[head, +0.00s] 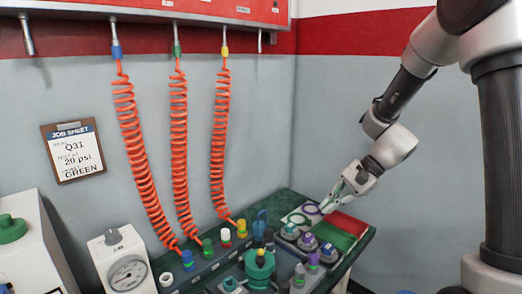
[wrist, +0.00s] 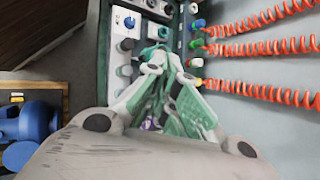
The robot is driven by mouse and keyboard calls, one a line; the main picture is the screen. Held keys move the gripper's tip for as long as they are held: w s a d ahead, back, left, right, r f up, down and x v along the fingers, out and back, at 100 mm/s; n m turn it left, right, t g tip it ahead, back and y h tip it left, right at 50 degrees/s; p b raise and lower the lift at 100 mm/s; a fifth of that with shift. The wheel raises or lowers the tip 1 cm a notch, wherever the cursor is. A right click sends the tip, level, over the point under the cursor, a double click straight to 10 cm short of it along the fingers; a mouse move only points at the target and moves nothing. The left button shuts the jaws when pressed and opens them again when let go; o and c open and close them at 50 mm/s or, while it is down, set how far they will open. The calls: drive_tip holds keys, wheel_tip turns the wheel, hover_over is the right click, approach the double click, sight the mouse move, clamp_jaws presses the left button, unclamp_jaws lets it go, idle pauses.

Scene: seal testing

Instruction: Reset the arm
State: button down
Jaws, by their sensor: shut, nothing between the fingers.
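My arm (head: 397,95) reaches down from the upper right of the head view. My gripper (head: 326,207) is shut and empty, pointing down and left above the far right part of the green bench (head: 362,243), near the tray with coloured rings (head: 302,214). In the wrist view my gripper (wrist: 165,58) points up the picture, with its green-grey fingers together. Its linkage hides part of the bench fittings behind it.
Orange coiled hoses (head: 180,150) hang along the wall to the bench. A red pad (head: 346,223) and a green pad (head: 331,236) lie beside the rings. A gauge (head: 128,272) stands front left. A job sheet (head: 73,150) reads Q31, 20 psi, GREEN.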

drive_tip(key=s+d+r+n+t+h, duration=0.2)
drive_tip(key=s+d+r+n+h, duration=0.2)
drive_tip(key=s+d+r, duration=0.3)
drive_tip(key=s+d+r+n+t+h, duration=0.2)
drive_tip(key=s+d+r+n+h, duration=0.2)
drive_tip(key=s+d+r, duration=0.3)
drive_tip(key=s+d+n, duration=0.1)
drive_tip(key=s+d, duration=0.2)
drive_tip(key=s, duration=0.3)
drive_tip(key=shift+s+d+n+t, duration=0.2)
drive_tip(key=shift+n+t, duration=0.1)
drive_tip(key=shift+n, duration=0.1)
